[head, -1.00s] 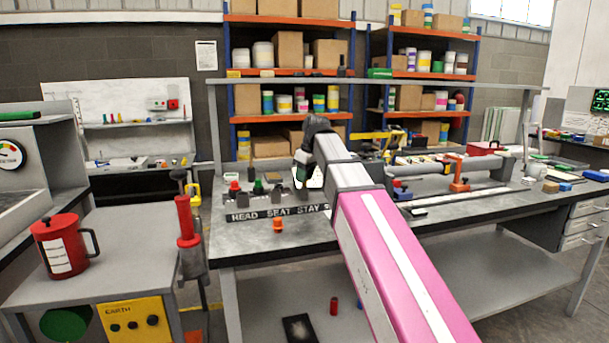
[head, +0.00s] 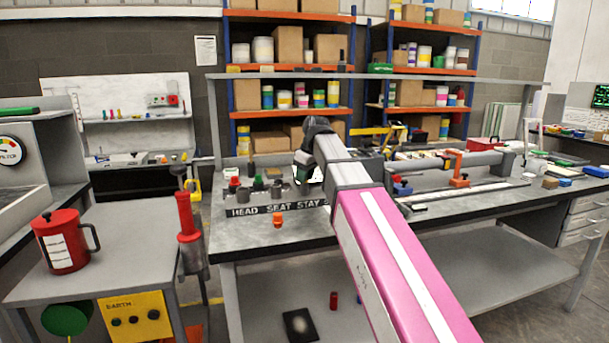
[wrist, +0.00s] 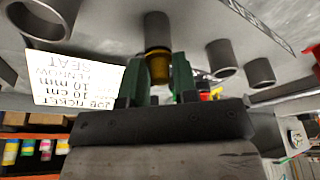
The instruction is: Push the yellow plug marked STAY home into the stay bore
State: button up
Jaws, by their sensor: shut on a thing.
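In the wrist view the yellow plug (wrist: 158,67) is held between the green fingers of my gripper (wrist: 160,76), which are shut on it. A grey tube (wrist: 157,30) is in line with the plug and meets its end; how deep the plug sits cannot be told. The plug's marking is not readable. In the head view the label strip (head: 277,208) reads HEAD, SEAT, STAY, partly covered by my arm. My gripper, the plug and the stay bore are not clearly visible there, near or behind my arm's end.
Other grey tubes (wrist: 221,58) stand nearby. A red plug (head: 234,184) and a green plug (head: 258,182) sit behind the labels. An orange piece (head: 277,220) stands on the bench front. A printed card (wrist: 75,75) lies beside the tubes. A red mug (head: 62,247) is at left.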

jog(key=shift+f, duration=0.1)
jog(key=o, duration=1)
jog(key=v, duration=1)
jog(key=shift+d+r, duration=0.1)
jog(key=shift+r, duration=0.3)
